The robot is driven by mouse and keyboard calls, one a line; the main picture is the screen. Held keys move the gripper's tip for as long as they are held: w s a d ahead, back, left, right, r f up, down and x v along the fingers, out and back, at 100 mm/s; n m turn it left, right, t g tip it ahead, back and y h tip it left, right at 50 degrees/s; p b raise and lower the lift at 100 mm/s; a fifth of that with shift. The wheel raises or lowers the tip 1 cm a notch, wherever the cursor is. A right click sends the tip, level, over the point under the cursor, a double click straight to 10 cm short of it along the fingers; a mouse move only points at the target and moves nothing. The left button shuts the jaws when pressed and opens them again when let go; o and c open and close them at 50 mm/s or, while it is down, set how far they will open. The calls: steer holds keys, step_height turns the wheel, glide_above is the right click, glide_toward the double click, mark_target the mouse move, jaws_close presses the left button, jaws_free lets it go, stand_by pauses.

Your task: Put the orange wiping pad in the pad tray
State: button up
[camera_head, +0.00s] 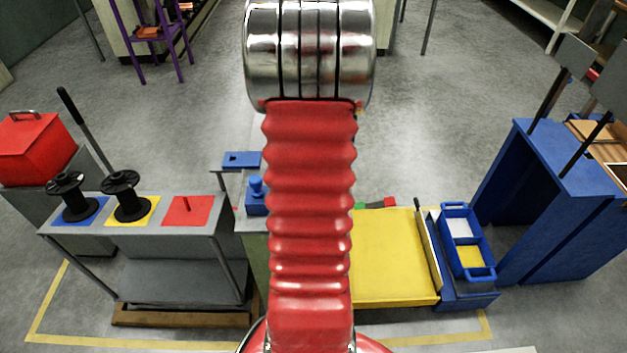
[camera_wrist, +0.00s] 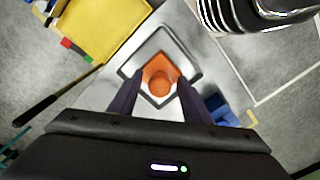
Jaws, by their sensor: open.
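The orange wiping pad (camera_wrist: 160,70), with a round orange knob on top, shows in the wrist view. It lies inside a square, rounded grey tray with a dark rim (camera_wrist: 163,33), apparently the pad tray, on a grey worktop. My gripper (camera_wrist: 159,85) is open, with one dark finger on each side of the pad. Whether the fingers touch the pad or its knob I cannot tell. In the head view my red arm hides the pad, the tray and my gripper.
A blue knobbed block (camera_head: 257,197) stands left of my arm, near a blue plate (camera_head: 242,160). A yellow surface (camera_head: 395,255) and a blue two-compartment tray (camera_head: 466,242) are at right. Black spools (camera_head: 126,195) stand on the left bench. A dark handle (camera_wrist: 45,108) sticks out in the wrist view.

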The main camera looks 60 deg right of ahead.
step_height(320, 180, up, 12)
stand_by(0.6)
stand_by(0.7)
steer(key=w+a+r+n+t, duration=0.1)
steer(key=w+a+r, duration=0.1)
steer(key=w+a, duration=0.35)
steer(key=w+a+r+h, duration=0.1)
steer(key=w+a+r, duration=0.15)
steer(key=a, duration=0.65)
steer(key=w+a+r+n+t, duration=0.1)
steer(key=w+a+r, duration=0.25)
steer(key=a, duration=0.35)
steer(key=s+a+n+t, duration=0.1)
steer(key=a, duration=1)
steer(key=s+a+n+t+y, duration=0.1)
steer(key=s+a+t, duration=0.1)
steer(key=a, duration=0.8)
steer(key=shift+s+a+r+n+t, duration=0.3)
steer(key=shift+a+r+n, duration=0.05)
steer(key=shift+n, duration=0.05)
